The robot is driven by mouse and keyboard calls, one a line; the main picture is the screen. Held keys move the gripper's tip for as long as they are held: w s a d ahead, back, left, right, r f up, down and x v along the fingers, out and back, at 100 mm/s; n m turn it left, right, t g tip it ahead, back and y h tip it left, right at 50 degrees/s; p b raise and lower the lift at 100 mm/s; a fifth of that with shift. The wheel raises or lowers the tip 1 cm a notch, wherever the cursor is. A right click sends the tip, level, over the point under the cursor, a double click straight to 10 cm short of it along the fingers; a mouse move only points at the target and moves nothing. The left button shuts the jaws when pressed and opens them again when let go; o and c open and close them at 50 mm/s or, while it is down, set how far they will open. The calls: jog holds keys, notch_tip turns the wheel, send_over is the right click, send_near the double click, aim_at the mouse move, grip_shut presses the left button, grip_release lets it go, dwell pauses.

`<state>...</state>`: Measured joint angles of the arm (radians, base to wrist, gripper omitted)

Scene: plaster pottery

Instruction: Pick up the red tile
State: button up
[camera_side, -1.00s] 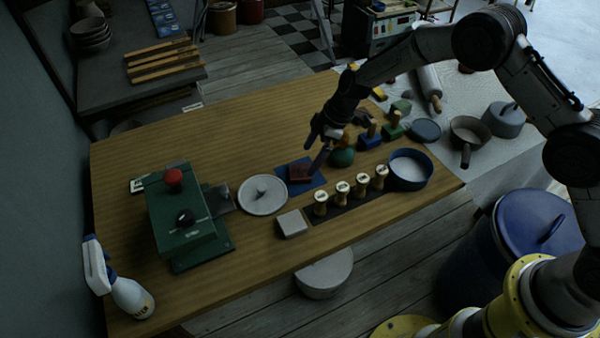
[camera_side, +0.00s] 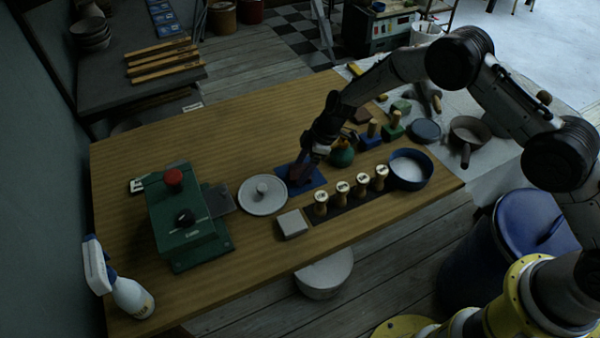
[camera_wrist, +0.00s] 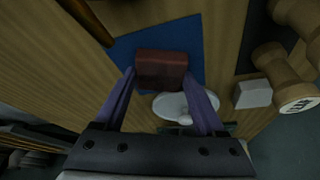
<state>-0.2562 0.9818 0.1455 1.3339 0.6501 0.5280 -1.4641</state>
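The red tile (camera_wrist: 162,66) lies on the blue mat (camera_wrist: 190,32) in the wrist view, a dark red block. My gripper (camera_wrist: 161,78) is open, with one purple finger on each side of the tile's near edge. I cannot tell whether either finger touches it. In the side view my gripper (camera_side: 297,178) is low over the blue mat (camera_side: 318,181), pointing down, and mostly hides the tile.
A round white lidded plate (camera_side: 262,205) is left of the mat, with a pale block (camera_side: 292,224) in front. Several wooden-handled stamps (camera_side: 342,191) stand in a row at the front. A green round object (camera_side: 342,157) and blue bowl (camera_side: 409,170) are to the right.

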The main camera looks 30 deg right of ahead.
jog(key=c, duration=0.7)
jog(key=shift+c, duration=0.5)
jog(key=shift+r, duration=0.15)
